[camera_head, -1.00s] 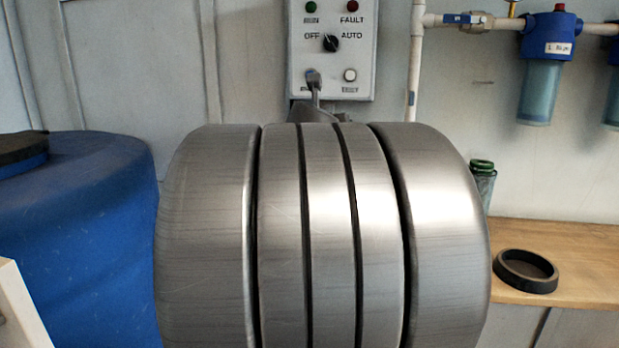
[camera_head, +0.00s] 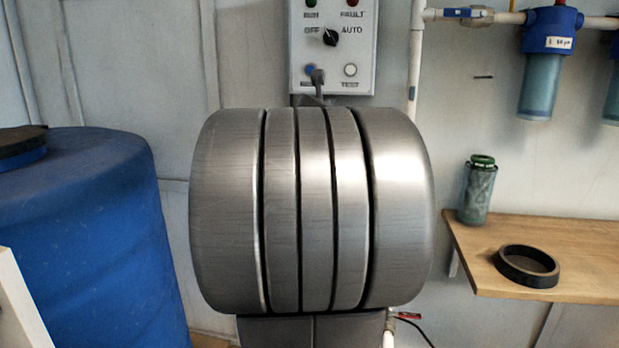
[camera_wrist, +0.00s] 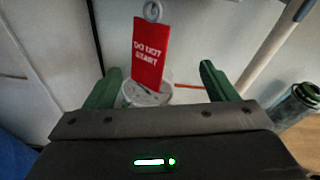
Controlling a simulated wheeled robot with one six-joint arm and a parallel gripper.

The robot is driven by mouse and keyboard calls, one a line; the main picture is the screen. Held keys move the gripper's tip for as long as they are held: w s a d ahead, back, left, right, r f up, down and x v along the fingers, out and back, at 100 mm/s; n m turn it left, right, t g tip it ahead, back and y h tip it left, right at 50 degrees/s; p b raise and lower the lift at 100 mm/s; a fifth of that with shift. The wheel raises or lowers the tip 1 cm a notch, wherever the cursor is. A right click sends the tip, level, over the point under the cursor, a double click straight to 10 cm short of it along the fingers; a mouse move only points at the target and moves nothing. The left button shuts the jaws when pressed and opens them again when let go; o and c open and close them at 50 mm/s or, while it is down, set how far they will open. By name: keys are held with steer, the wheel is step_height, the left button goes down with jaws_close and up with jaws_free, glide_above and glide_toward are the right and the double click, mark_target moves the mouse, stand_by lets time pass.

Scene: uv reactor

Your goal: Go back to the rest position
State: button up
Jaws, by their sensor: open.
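My gripper (camera_wrist: 161,68) shows in the wrist view, its two green fingers spread apart with nothing held between them. A red "DO NOT START" tag (camera_wrist: 148,55) hangs from a grey ring beyond the fingers, apart from them as far as I can tell. A large brushed-metal part of my own arm fills the middle of the head view and hides what lies behind it. The fingers cannot be made out in the head view.
A control box (camera_head: 334,45) with a selector, lamps and buttons is on the wall. A blue barrel (camera_head: 95,240) stands left. At right, a wooden shelf (camera_head: 590,260) carries a green-lidded canister (camera_head: 478,192) and a black ring (camera_head: 526,268). Blue-topped filters (camera_head: 541,75) hang above.

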steer(key=s+r+p, duration=0.1)
steer(key=s, duration=0.1)
steer(key=s+a+r+p, duration=0.1)
steer(key=r, duration=0.1)
steer(key=shift+s+a+r, duration=0.15)
steer(key=shift+s+r, duration=0.15)
steer(key=shift+s, duration=0.1)
steer(key=shift+s, duration=0.1)
